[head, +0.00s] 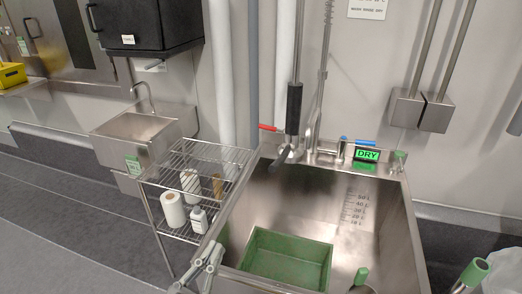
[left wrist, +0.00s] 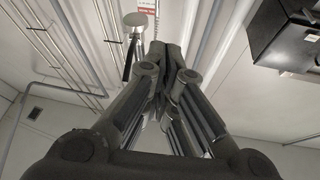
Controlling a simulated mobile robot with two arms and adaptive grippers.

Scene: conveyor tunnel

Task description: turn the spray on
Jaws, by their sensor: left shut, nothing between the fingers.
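The spray (head: 293,108) hangs over the steel sink, with a black upright grip and a metal head below it. A red lever (head: 268,127) sticks out to the left of the grip. No water stream shows. In the left wrist view, a pale round head on a dark stem (left wrist: 135,20) shows beyond the fingers; it looks like the spray seen from below. My left gripper (head: 211,252) is at the sink's front left edge, lower than the spray and apart from it. Its fingers come together in the left wrist view (left wrist: 170,48), shut and empty. My right gripper is not in view.
The sink (head: 355,240) holds a green crate (head: 287,258) and has a display reading DRY (head: 367,155) at its back. A wire rack (head: 165,185) with bottles and a roll stands left. Green-ended handles (head: 362,275) (head: 474,271) rise at the lower right.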

